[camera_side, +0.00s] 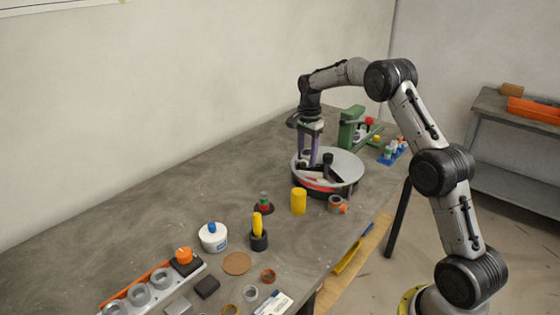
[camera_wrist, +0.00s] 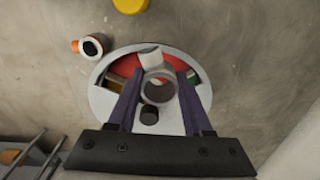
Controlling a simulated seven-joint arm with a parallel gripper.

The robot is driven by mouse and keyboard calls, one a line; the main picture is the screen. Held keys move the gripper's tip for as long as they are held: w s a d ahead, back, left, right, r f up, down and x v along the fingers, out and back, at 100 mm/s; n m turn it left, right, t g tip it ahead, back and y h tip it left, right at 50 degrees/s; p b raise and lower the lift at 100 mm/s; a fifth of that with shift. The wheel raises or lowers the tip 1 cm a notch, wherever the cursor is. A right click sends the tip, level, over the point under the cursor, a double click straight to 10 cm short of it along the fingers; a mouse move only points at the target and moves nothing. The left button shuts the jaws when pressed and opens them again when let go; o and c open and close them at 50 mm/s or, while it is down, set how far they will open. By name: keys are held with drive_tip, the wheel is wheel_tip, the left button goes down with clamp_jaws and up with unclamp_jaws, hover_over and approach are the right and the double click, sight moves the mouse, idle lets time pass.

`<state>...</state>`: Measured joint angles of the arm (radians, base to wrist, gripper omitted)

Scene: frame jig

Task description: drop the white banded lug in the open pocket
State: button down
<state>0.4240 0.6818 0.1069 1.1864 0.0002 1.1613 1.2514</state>
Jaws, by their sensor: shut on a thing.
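My gripper (camera_wrist: 158,82) has two purple fingers, shut on a pale grey ring-shaped lug with a white stub (camera_wrist: 150,57), which I take as the white banded lug. The stub points away from my wrist. In the side view my gripper (camera_side: 310,150) reaches down over the left part of a round dish with a pale top (camera_side: 345,165). In the wrist view this dish (camera_wrist: 103,100) has an open, curved section with a red floor (camera_wrist: 125,66) and green and dark parts beside it. The lug hangs over this section's near edge. Its height above the dish is unclear.
A black knob (camera_side: 327,158) stands up from the dish close to the fingers. A green machine (camera_side: 352,128) is behind. The left rear table is clear.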

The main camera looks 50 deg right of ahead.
drive_tip(key=shift+m, duration=0.5)
drive_tip(key=shift+s+d+f, duration=0.35)
drive_tip(key=shift+d+f, duration=0.3)
drive_tip(key=shift+f, duration=0.2)
drive_tip(key=shift+s+d+f, duration=0.3)
drive_tip(key=shift+d+f, duration=0.35)
drive_tip(key=shift+f, duration=0.25)
drive_tip(key=shift+s+d+f, duration=0.35)
drive_tip(key=shift+d+f, duration=0.3)
drive_tip(key=shift+f, duration=0.2)
drive_tip(key=shift+f, duration=0.15)
drive_tip(key=shift+f, duration=0.9)
drive_tip(key=shift+f, duration=0.1)
drive_tip(key=shift+c, duration=1.2)
unclamp_jaws()
drive_tip(key=shift+o, duration=0.2)
